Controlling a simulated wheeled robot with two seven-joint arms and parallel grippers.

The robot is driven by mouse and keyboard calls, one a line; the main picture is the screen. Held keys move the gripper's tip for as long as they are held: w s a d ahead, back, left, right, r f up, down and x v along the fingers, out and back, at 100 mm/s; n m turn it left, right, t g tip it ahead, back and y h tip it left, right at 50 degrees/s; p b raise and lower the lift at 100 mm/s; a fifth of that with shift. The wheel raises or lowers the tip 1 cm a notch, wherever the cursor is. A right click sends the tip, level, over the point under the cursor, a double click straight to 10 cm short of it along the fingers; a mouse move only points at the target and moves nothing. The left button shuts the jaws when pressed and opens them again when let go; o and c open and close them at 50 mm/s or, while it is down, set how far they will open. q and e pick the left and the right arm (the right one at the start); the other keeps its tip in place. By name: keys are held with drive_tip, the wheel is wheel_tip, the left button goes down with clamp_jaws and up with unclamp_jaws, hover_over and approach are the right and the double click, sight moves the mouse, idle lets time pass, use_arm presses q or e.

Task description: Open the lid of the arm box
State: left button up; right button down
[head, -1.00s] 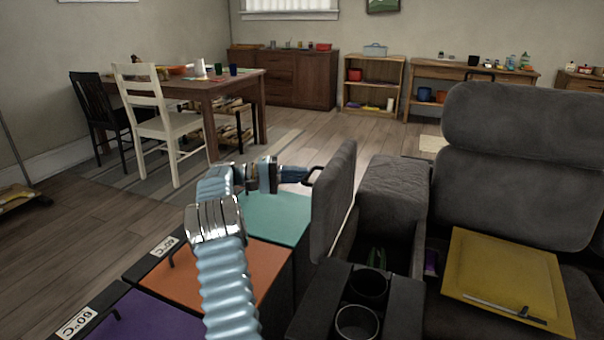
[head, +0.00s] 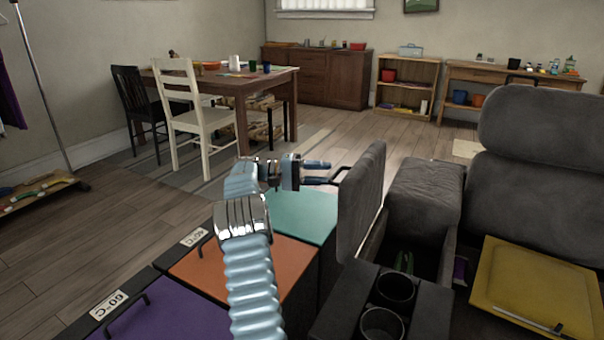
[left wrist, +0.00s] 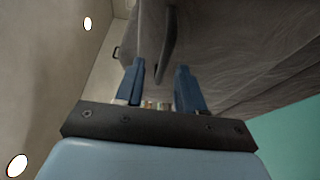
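The arm box is the dark console beside the grey sofa seat. A dark loop handle (head: 341,173) sticks out from the lid's left face. My left gripper (head: 318,173) is just left of the handle, its two blue fingers apart with nothing held. In the left wrist view the fingers (left wrist: 158,85) are spread, with the handle (left wrist: 167,45) beyond the gap and the grey lid (left wrist: 235,50) behind. My right gripper is not in view.
Two cup holders (head: 396,288) sit in front of the box. Bins with teal (head: 302,215), orange (head: 240,268) and purple (head: 165,315) lids stand left of it, under my left arm. A yellow tray (head: 535,285) lies on the sofa seat.

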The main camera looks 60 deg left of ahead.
use_arm(q)
drive_tip(key=v, duration=0.9)
drive_tip(key=shift+s+a, duration=0.15)
drive_tip(key=shift+s, duration=0.15)
drive_tip(key=shift+f, duration=0.1)
